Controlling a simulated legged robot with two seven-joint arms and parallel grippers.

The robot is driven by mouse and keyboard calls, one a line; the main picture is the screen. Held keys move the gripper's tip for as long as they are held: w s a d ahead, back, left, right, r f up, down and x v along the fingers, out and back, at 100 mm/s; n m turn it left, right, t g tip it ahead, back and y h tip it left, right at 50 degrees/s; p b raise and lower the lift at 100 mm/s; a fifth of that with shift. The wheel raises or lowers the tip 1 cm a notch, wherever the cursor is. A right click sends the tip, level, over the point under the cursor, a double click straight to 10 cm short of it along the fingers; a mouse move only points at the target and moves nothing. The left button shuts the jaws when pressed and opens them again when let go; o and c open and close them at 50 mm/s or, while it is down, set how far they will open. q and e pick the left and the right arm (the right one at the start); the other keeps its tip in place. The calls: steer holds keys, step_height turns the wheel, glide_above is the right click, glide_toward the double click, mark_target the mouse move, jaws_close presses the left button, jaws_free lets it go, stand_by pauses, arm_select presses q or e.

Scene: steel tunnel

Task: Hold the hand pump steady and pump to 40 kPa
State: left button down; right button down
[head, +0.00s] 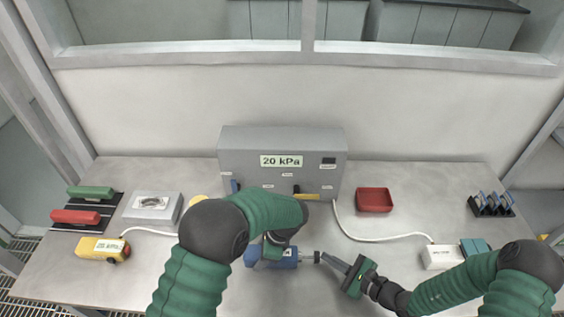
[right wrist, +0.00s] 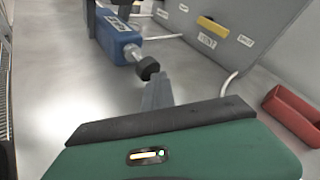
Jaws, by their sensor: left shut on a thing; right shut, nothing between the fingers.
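The grey panel box (head: 232,150) behind displays 20 kPa (head: 281,161).
A yellow handle (head: 306,196) is on the panel. A red tray (head: 375,200), white box (head: 440,257) with a hose, and dark rack (head: 491,205) stand right. Left are green (head: 91,192) and red (head: 75,217) cylinders, a grey box (head: 152,207) and a yellow device (head: 103,250).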

steer(key=shift+a, duration=1.1)
stand_by(0.7)
steer(key=shift+d, duration=1.55)
steer(key=shift+d, duration=2.95)
stand_by(0.4)
steer(key=d, duration=0.2)
steer(key=shift+d, duration=0.4)
steer(key=shift+a, duration=4.4)
